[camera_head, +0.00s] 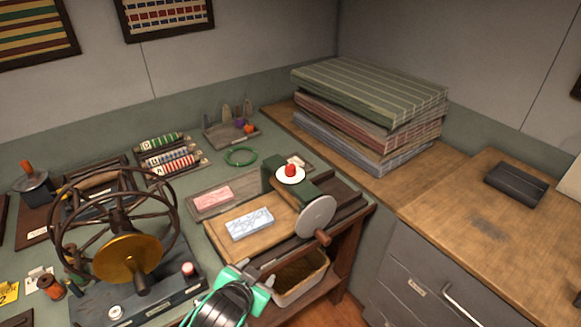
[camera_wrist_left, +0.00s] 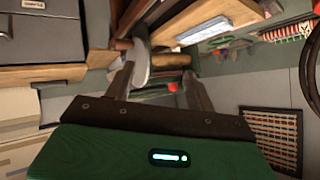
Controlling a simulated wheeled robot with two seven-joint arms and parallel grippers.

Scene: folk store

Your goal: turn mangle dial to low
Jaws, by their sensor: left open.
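The mangle (camera_head: 300,198) is a small green machine with a roller, standing at the right end of the green-topped bench. On its top is a white round dial with a red knob (camera_head: 290,171); its markings are too small to read. A grey crank disc (camera_head: 316,215) with a wooden handle is on its near side and also shows in the left wrist view (camera_wrist_left: 141,62). My left gripper (camera_head: 248,281) is open and empty, in front of and below the mangle, apart from the dial. In the wrist view its two fingers (camera_wrist_left: 160,78) are spread. My right gripper is not in view.
A wooden board with a blue-white folded cloth (camera_head: 250,223) lies left of the mangle. A spoked wheel (camera_head: 115,225) stands at left. Stacked striped cloths (camera_head: 370,100) are behind at right. A bin (camera_head: 300,283) sits below. The right wooden counter (camera_head: 480,225) is mostly clear.

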